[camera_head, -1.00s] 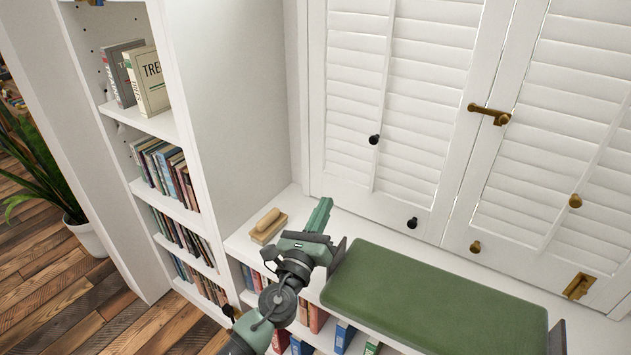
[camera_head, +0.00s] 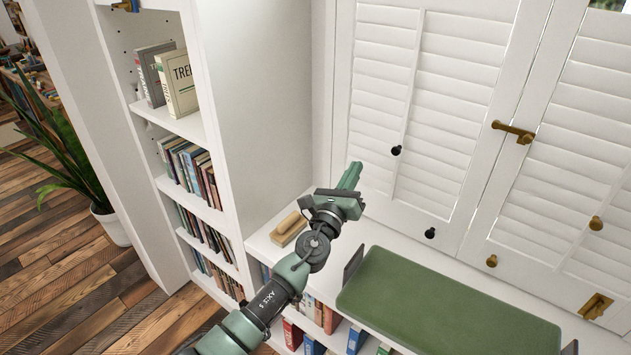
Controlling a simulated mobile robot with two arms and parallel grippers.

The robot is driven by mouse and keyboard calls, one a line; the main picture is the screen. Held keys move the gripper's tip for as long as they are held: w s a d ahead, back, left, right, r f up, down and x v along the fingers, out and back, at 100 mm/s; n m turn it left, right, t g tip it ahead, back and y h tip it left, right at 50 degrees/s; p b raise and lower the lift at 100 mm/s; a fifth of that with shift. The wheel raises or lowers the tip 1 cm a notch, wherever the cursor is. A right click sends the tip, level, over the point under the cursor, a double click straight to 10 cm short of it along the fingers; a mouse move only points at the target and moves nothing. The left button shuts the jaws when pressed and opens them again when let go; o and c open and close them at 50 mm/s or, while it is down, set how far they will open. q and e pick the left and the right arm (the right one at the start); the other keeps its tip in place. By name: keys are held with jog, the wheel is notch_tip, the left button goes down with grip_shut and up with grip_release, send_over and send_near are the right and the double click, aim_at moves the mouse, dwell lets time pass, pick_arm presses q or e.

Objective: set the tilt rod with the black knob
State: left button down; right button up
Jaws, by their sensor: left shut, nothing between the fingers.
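The tilt rod (camera_head: 408,108) is a thin white upright strip on the left louvred shutter. A small black knob (camera_head: 396,150) sits on its lower part. My left gripper (camera_head: 350,174) is shut and empty, pointing up and to the right. In the picture its tips are a little left of and below the black knob, apart from it. The louvres (camera_head: 450,120) look nearly closed. My right gripper is out of view.
Another black knob (camera_head: 430,233) is on the left shutter's bottom rail. The right shutter has brass knobs (camera_head: 596,223) and a brass latch (camera_head: 513,132). Below are a green cushion (camera_head: 445,300) and a wooden brush-like block (camera_head: 288,228). A bookcase (camera_head: 262,120) stands left.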

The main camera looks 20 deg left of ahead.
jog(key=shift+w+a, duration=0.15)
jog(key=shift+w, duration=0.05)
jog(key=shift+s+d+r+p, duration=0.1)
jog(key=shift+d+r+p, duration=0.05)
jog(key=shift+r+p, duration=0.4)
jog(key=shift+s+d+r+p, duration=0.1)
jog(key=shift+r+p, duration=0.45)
